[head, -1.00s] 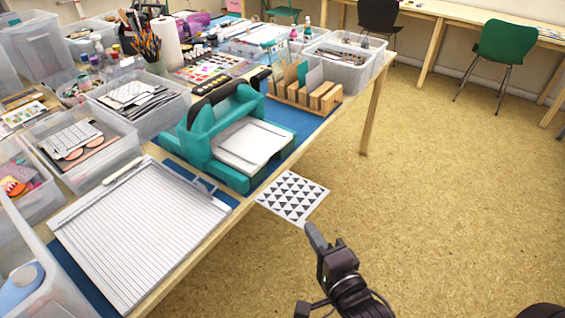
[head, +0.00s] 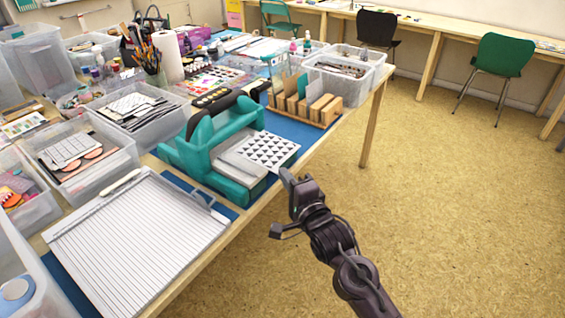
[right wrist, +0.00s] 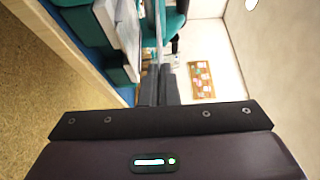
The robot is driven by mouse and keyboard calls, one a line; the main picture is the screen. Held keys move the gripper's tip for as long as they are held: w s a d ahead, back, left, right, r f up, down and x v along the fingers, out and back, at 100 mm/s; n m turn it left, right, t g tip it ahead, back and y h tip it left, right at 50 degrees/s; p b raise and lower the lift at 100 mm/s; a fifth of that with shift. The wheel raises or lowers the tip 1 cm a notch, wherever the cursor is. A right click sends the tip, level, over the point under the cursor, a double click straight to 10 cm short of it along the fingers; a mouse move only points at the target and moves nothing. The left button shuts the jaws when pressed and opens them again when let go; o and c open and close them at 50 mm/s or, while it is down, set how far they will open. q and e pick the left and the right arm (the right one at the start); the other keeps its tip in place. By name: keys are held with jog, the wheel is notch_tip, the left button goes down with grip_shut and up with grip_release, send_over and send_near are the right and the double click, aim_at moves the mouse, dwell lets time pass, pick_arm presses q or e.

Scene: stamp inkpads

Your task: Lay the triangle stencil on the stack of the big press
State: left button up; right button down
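The triangle stencil (head: 268,150) is a white sheet with rows of dark triangles. In the head view it appears over the front part of the stack (head: 232,162) of the teal big press (head: 190,150); I cannot tell whether it touches the stack. My right gripper (head: 286,174) is at the stencil's near right corner, shut on its edge. In the right wrist view the dark fingers (right wrist: 157,85) are close together and the stencil (right wrist: 160,35) shows edge-on as a thin strip beyond them. My left gripper is not in view.
A white scoring board (head: 135,240) lies left of the press on the table. A wooden rack (head: 305,105) with upright blocks stands behind it. Clear bins (head: 80,165) crowd the left side. The floor (head: 440,200) on the right is open.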

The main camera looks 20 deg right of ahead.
aim_at(272, 151)
jog(key=w+r, duration=0.2)
jog(key=w, duration=0.1)
jog(key=shift+w, duration=0.15)
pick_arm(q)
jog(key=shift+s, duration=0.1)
pick_arm(e)
jog(key=shift+r+p, duration=0.1)
jog(key=shift+p, duration=0.4)
jog(key=shift+f+b, duration=0.3)
jog(key=shift+f, duration=0.55)
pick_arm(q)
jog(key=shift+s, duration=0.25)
